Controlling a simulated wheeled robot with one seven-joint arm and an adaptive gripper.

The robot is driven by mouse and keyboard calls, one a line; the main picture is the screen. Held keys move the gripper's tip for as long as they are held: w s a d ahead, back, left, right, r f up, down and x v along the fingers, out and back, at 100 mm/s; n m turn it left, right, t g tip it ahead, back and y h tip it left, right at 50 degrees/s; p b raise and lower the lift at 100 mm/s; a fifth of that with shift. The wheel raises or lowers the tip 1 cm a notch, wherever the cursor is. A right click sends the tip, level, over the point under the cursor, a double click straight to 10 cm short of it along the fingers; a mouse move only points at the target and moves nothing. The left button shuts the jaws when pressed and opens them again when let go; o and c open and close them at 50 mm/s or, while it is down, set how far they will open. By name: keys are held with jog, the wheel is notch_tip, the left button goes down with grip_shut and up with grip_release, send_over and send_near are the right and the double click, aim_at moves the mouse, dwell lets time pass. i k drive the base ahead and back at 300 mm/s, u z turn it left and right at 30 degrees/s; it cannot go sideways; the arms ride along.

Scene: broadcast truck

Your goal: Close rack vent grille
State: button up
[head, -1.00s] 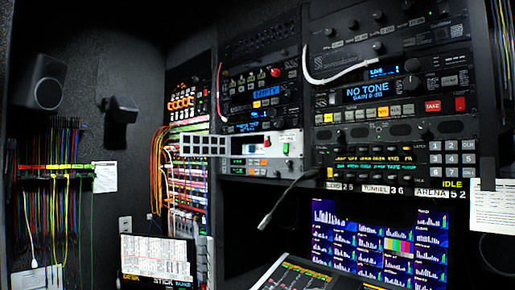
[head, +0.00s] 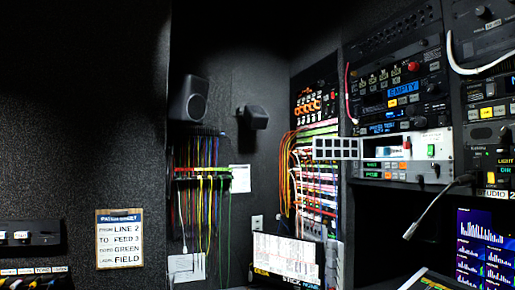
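The rack vent grille (head: 336,148) is a white panel with rows of square dark openings. In the head view it stands out to the left of a white-faced rack unit (head: 416,146), swung open at that unit's left side. The unit's face shows a red knob and a green switch. My gripper is not in the head view.
A gooseneck microphone (head: 436,205) juts out below the grille's unit, above a console edge (head: 440,281). Bundled coloured cables (head: 287,178) hang just left of the grille. A speaker (head: 189,101) and a clipboard note (head: 120,239) are on the left walls.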

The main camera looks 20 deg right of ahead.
aim_at(323, 147)
jog(key=u, duration=0.2)
jog(key=i, duration=0.3)
jog(key=z, duration=1.2)
